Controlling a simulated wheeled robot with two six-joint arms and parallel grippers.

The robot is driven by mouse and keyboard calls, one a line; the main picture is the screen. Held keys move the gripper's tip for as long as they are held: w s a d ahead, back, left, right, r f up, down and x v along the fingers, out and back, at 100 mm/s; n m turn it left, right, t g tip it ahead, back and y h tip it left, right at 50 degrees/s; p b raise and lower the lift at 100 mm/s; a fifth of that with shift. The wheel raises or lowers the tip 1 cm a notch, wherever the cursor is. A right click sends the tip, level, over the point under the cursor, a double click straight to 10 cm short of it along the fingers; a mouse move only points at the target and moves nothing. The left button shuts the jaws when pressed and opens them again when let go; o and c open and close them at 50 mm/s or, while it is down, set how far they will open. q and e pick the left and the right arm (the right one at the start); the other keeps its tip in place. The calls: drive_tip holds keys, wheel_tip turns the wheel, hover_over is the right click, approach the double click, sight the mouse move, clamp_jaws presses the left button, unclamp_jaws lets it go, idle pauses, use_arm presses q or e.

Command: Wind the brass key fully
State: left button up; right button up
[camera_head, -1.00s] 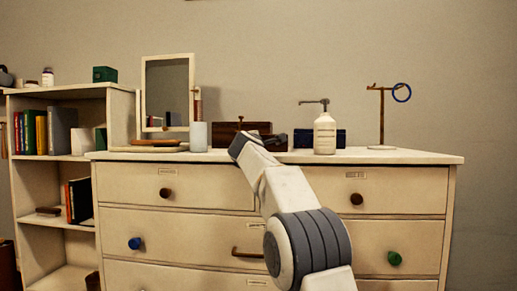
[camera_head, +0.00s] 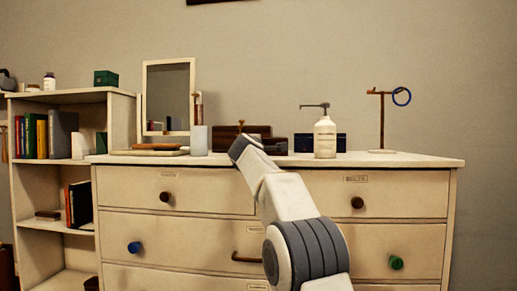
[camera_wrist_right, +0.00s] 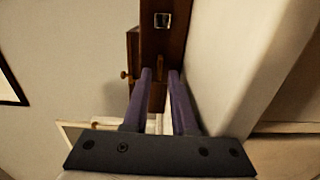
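A dark wooden box (camera_head: 228,131) stands on the dresser top, partly hidden behind my right arm. A small brass upright piece (camera_head: 241,124) shows above it; I cannot tell for sure that it is the key. In the right wrist view the wooden box (camera_wrist_right: 163,45) lies beyond my fingers, with a small square metal piece (camera_wrist_right: 162,20) on it and a small brass knob-like piece (camera_wrist_right: 124,74) at its left. My right gripper (camera_wrist_right: 160,73) has two purple fingers apart, with wood visible between them and nothing clearly gripped. My left gripper is not in view.
A bookshelf (camera_head: 69,97) is at the left.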

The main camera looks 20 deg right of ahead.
drive_tip(key=shift+s, duration=0.1)
drive_tip(key=shift+s+a, duration=0.15)
drive_tip(key=shift+s, duration=0.05)
drive_tip(key=b+v, duration=0.3)
drive_tip(key=v, duration=0.7)
drive_tip(key=shift+w, duration=0.1)
